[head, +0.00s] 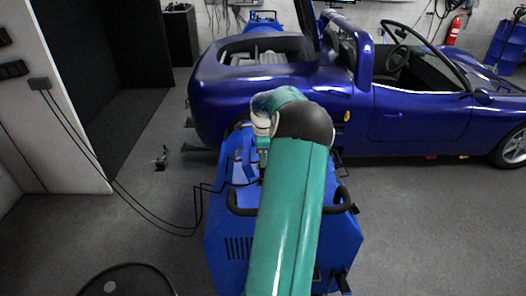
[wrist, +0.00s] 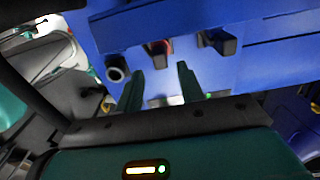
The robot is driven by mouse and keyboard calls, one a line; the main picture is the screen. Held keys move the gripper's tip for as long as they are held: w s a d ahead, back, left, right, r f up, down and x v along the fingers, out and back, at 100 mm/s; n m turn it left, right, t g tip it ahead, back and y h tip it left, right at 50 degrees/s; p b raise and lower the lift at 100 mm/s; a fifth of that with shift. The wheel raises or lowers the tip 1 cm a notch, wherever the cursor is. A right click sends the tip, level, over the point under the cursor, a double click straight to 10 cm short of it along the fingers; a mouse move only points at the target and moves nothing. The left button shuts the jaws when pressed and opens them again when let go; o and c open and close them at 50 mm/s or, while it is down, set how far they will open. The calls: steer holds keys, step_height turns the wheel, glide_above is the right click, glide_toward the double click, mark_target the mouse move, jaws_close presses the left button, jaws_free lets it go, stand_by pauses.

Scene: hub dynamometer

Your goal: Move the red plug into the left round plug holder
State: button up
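The red plug (wrist: 159,47) shows in the wrist view as a dark, red-sided block on the blue panel (wrist: 270,65), just beyond the gap between my fingertips. A round, dark-rimmed holder with a pale centre (wrist: 116,68) is on the panel to the left of the plug; I take it for the left round plug holder, and it looks empty. My gripper (wrist: 160,73) is open, with its two green fingers apart and nothing visible between them. In the head view my arm hides the plug and the holder on the blue machine (head: 235,250).
A second dark block (wrist: 219,41) sticks out of the panel to the right of the red plug. A blue car (head: 420,115) stands behind the machine. Black cables (head: 125,195) run from the left wall to the machine. The floor at right is clear.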

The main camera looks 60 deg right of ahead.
steer(key=shift+f, duration=2.8)
steer(key=shift+c, duration=0.5)
jaws_close()
steer(key=shift+r, duration=0.15)
steer(key=shift+r, duration=2)
